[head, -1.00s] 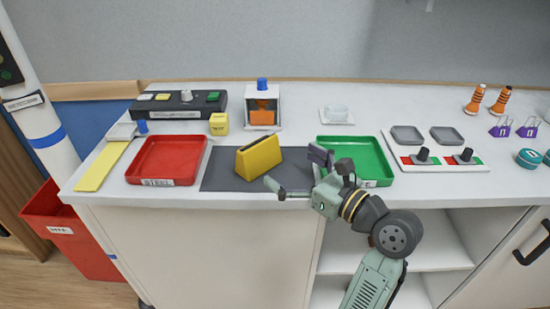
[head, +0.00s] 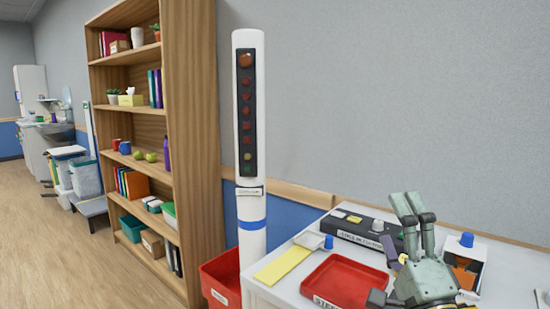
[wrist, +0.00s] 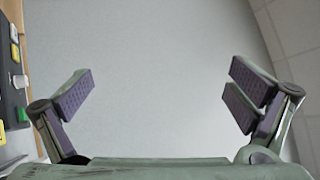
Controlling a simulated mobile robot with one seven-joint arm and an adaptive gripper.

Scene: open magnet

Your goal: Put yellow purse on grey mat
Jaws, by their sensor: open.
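My gripper (head: 412,208) is raised above the white counter, near the red tray, with its fingers pointing up in the head view. In the wrist view my gripper (wrist: 162,84) is open, with its fingers wide apart and nothing between them; a plain wall fills the space beyond. The yellow purse and the grey mat cannot be made out in either current view.
The red tray (head: 346,282), a yellow strip (head: 283,266), a black button box (head: 352,232) and a blue-topped dispenser (head: 467,262) stand on the counter. A white post (head: 252,215) with lights rises beside it. A bookshelf (head: 190,130) and open floor (head: 60,240) lie left.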

